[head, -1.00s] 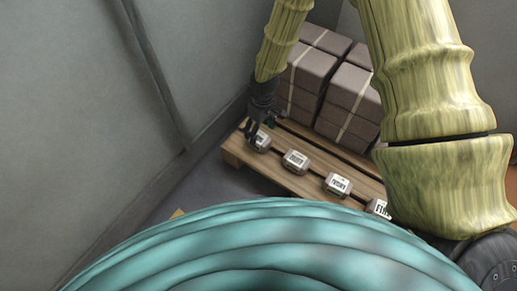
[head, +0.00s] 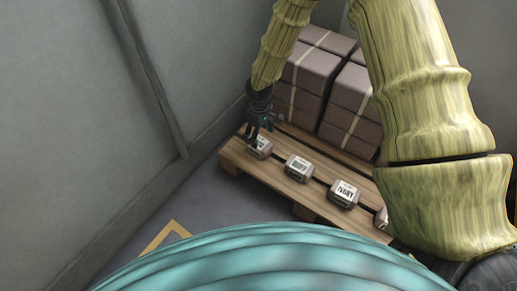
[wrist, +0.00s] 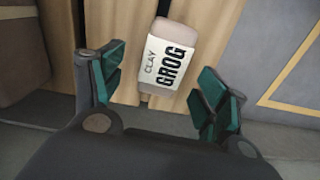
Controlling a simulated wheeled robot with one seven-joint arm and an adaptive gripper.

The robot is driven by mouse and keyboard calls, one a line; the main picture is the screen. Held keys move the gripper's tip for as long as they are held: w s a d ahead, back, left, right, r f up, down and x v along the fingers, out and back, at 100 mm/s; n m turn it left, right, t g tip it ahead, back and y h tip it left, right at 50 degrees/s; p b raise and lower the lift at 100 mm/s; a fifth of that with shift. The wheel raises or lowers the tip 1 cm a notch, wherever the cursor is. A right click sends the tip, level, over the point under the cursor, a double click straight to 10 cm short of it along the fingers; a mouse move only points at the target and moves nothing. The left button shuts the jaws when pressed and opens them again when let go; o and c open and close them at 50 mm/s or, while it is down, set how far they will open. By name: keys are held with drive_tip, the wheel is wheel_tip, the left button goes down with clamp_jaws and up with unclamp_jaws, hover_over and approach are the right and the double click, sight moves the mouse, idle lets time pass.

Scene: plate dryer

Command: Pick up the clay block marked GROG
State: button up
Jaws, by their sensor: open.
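The clay block marked GROG (wrist: 168,55) is a brownish block with a white label, lying on wooden slats in the wrist view. My gripper (wrist: 163,84) is open, with a dark, green-padded finger on each side of the block's near end. The block looks slightly tilted between the fingers, and no contact shows. In the head view my gripper (head: 262,135) is right over the leftmost block (head: 261,149) on the pallet, partly covering it. That label is too small to read there, but its place fits the GROG block.
The wooden pallet (head: 273,182) also bears another small block (head: 298,168), one marked IVORY (head: 343,194) and one partly hidden by my arm (head: 382,220). Strapped stacks of large blocks (head: 315,70) stand behind. A grey wall (head: 60,110) is close on the left.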

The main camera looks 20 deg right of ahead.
sight(259, 142)
drive_tip(key=shift+s+a+f+b, duration=0.1)
drive_tip(key=shift+s+f+b, duration=0.05)
drive_tip(key=shift+f+b, duration=0.6)
drive_tip(key=shift+s+f+b, duration=0.1)
drive_tip(key=shift+f+b, duration=0.5)
drive_tip(key=shift+f, duration=0.2)
wheel_tip(259, 142, down, 2)
drive_tip(key=shift+f+b, duration=0.1)
drive_tip(key=shift+b, duration=0.6)
drive_tip(key=c, duration=1.6)
